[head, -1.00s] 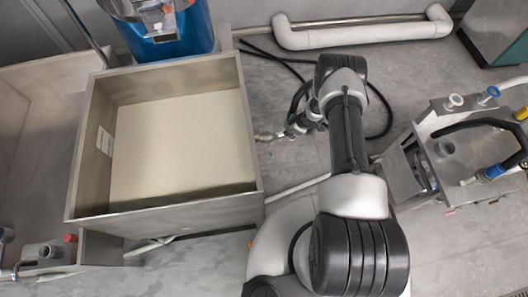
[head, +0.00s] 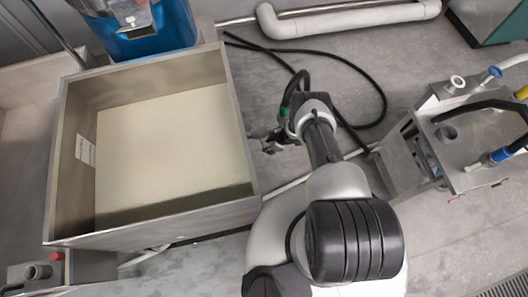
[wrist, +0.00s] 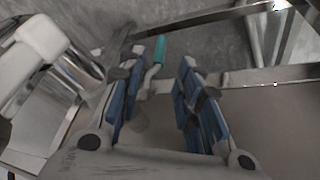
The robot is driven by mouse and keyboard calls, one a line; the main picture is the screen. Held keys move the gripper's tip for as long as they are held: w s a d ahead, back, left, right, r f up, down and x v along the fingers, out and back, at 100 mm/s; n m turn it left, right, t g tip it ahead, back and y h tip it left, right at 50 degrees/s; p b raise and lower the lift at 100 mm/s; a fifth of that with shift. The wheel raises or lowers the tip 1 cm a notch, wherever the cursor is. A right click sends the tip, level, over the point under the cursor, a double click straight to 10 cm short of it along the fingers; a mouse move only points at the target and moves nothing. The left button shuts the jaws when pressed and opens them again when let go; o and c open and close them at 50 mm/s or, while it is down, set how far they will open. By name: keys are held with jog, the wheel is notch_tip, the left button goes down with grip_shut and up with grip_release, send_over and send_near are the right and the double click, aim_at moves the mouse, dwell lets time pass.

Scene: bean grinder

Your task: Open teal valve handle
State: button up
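The teal valve handle (wrist: 159,49) shows in the wrist view, on a grey metal lever near the upper middle. It lies beyond the fingertips, closer to the left finger in the picture, within the gap between the fingers. My gripper (wrist: 163,88) is open, with blue pads on both fingers and nothing visibly clamped. Whether the left finger touches the lever I cannot tell. In the head view my gripper (head: 264,142) is beside the right wall of the big metal bin; the teal handle is not discernible there.
The open metal bin (head: 152,226) fills the left of the head view, with a blue machine (head: 160,36) behind it. A black cable (head: 372,85) loops on the floor. A metal cart (head: 480,150) with hoses stands at right. A white pipe (head: 350,22) runs along the back.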

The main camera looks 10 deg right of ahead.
jog(key=b+x, duration=0.5)
jog(key=x, duration=0.3)
jog(key=shift+c, duration=0.2)
grip_shut()
dwell(0.5)
